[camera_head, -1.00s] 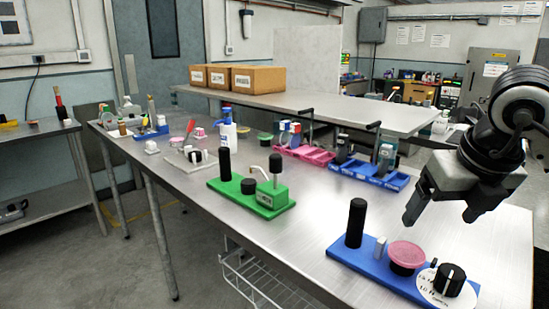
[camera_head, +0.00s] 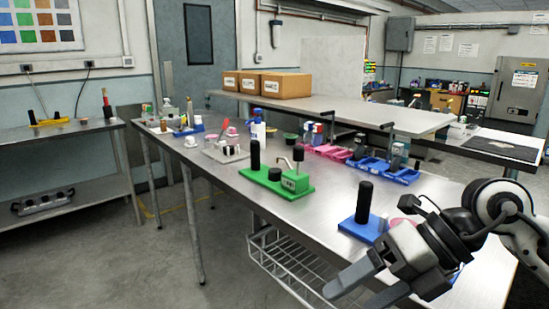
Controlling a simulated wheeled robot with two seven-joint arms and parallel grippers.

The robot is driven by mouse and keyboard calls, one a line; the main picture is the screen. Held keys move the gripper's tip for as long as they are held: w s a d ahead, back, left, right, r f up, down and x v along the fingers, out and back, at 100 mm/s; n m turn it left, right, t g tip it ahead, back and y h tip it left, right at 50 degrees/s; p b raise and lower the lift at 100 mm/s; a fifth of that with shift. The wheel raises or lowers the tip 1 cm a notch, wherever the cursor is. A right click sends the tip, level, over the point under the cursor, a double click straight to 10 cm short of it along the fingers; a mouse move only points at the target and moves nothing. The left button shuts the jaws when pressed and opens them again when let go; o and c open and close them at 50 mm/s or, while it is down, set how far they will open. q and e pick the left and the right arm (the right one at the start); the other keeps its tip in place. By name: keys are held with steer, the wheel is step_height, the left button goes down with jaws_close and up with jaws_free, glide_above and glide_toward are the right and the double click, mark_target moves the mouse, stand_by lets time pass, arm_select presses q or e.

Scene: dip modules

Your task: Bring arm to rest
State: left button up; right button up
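My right gripper (camera_head: 372,287) is in the lower right of the head view, in front of the blue module. Its two fingers are apart with nothing between them. My arm hides most of the blue module (camera_head: 352,229); its black post (camera_head: 363,202) and a bit of its pink lid (camera_head: 403,221) still show. The green module (camera_head: 300,191) stands further left on the steel table (camera_head: 215,185), with black posts and a bent metal tube. My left gripper is not in view.
Pink trays (camera_head: 333,152) and blue trays (camera_head: 395,172) stand behind the modules. A raised shelf holds cardboard boxes (camera_head: 285,85). A wire basket (camera_head: 300,265) hangs under the table's front edge. Open floor lies at the lower left.

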steer(key=s+a+r+m+y, duration=0.3)
steer(key=a+m+y, duration=0.2)
steer(key=a+y, duration=0.45)
steer(key=w+d+f+m+t+h, duration=0.3)
steer(key=d+f+m+t, duration=0.15)
steer(key=m+t, duration=0.55)
steer(key=w+d+f+m+t+h, duration=0.4)
steer(key=m+t, duration=0.4)
steer(key=m, duration=0.4)
steer(key=s+d+f+m+g+h, duration=0.1)
steer(key=s+f+m+g+h, duration=0.3)
steer(key=f, duration=0.8)
steer(key=s+d+f+m+g+h, duration=0.2)
steer(key=s+f+m, duration=0.4)
steer(key=s+f, duration=0.3)
step_height(320, 180, down, 3)
steer(key=shift+f+g+h, duration=0.1)
steer(key=shift+g+h, duration=0.8)
steer(key=shift+h, duration=0.35)
